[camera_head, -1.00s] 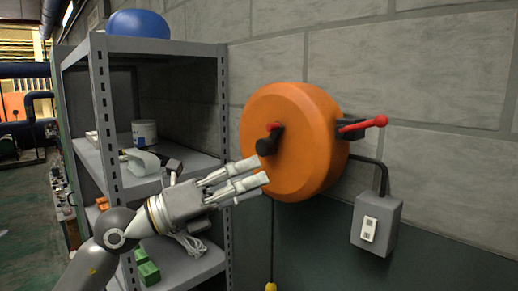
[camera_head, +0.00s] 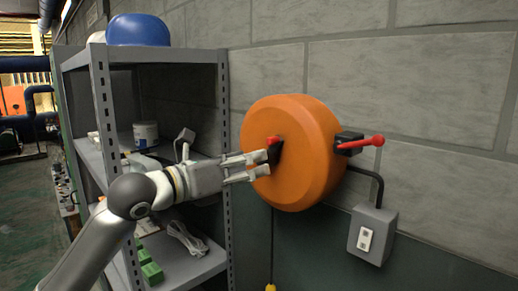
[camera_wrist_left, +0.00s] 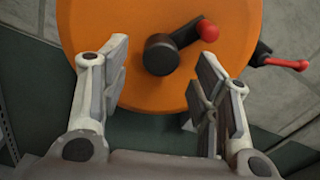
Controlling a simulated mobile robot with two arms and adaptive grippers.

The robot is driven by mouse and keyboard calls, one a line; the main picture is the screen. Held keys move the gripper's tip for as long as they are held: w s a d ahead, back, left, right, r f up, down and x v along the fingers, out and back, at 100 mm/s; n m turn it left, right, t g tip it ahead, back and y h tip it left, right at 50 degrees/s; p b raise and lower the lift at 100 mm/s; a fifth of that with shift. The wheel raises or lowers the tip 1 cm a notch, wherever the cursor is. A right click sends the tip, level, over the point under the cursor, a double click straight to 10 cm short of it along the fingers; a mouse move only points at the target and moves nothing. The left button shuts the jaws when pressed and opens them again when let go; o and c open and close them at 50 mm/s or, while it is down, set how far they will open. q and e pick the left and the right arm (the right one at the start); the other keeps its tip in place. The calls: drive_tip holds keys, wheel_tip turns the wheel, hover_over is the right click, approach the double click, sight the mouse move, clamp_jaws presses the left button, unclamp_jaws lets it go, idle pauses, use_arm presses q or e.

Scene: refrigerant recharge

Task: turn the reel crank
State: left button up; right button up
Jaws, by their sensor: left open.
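The orange reel (camera_head: 305,180) is mounted on the wall. Its crank, a black arm with a red knob (camera_head: 272,140), is on the reel's front face. In the left wrist view the crank's black hub (camera_wrist_left: 160,56) lies between the fingers, and its arm points up and right to the red knob (camera_wrist_left: 208,31). My left gripper (camera_head: 258,164) is open, with its fingertips close in front of the crank; it also shows in the left wrist view (camera_wrist_left: 163,70). I cannot tell whether the fingers touch the crank. My right gripper is not in view.
A red-handled lever (camera_head: 362,144) sticks out at the reel's right side. A grey metal shelf (camera_head: 223,110) stands left of the reel, behind my left arm. A blue helmet (camera_head: 138,31) lies on top.

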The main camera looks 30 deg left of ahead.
sight(268, 152)
use_arm(q)
drive_tip(key=p+x, duration=0.1)
drive_tip(key=x, duration=0.2)
drive_tip(key=shift+w+d+p, duration=0.15)
drive_tip(key=shift+w+p, duration=0.15)
drive_tip(key=shift+c, duration=0.3)
drive_tip(key=c, duration=1)
